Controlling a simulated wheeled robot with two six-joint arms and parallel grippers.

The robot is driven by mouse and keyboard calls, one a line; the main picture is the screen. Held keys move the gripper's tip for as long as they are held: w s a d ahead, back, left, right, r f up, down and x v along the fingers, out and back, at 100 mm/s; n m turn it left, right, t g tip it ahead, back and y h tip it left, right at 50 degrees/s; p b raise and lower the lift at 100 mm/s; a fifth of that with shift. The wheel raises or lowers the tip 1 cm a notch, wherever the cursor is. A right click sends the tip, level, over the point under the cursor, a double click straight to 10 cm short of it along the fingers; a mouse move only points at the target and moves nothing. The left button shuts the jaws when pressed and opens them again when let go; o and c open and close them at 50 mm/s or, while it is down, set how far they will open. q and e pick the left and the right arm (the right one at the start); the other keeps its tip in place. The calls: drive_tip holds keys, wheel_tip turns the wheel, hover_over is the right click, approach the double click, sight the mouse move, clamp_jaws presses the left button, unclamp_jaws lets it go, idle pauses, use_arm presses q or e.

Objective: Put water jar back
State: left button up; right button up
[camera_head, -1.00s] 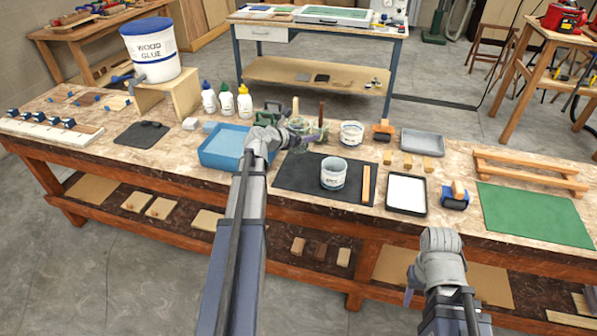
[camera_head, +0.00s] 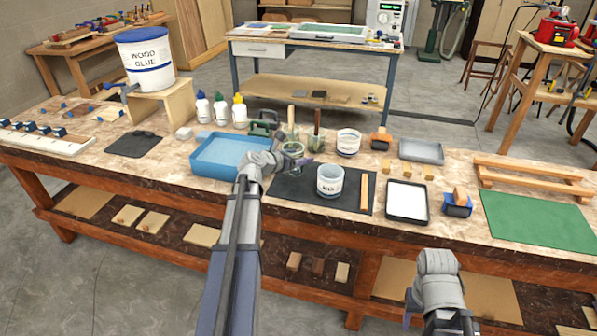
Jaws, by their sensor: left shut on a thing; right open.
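The water jar (camera_head: 293,149) is a small clear glass jar with a greenish tint, at the back left edge of the black mat (camera_head: 288,190). My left gripper (camera_head: 296,162) is shut on the water jar from the front, and its wrist hides part of the jar. I cannot tell whether the jar's base touches the surface. My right gripper (camera_head: 408,318) is open and low at the front of the bench, mostly hidden by its own wrist, with nothing seen in it.
A blue tray (camera_head: 205,170) lies just left of the jar. Wooden handles (camera_head: 317,118) stand close behind it. A labelled white tub (camera_head: 330,181) and a wood strip (camera_head: 364,192) lie on the mat. Another tub (camera_head: 348,142) stands behind, and a white-filled tray (camera_head: 407,201) to the right.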

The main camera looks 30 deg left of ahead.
use_arm(q)
wheel_tip(320, 180, down, 4)
drive_tip(key=b, duration=0.4)
drive_tip(key=shift+r, duration=0.2)
drive_tip(key=shift+f, duration=0.1)
drive_tip(key=o, duration=1.5)
drive_tip(key=shift+o, duration=0.2)
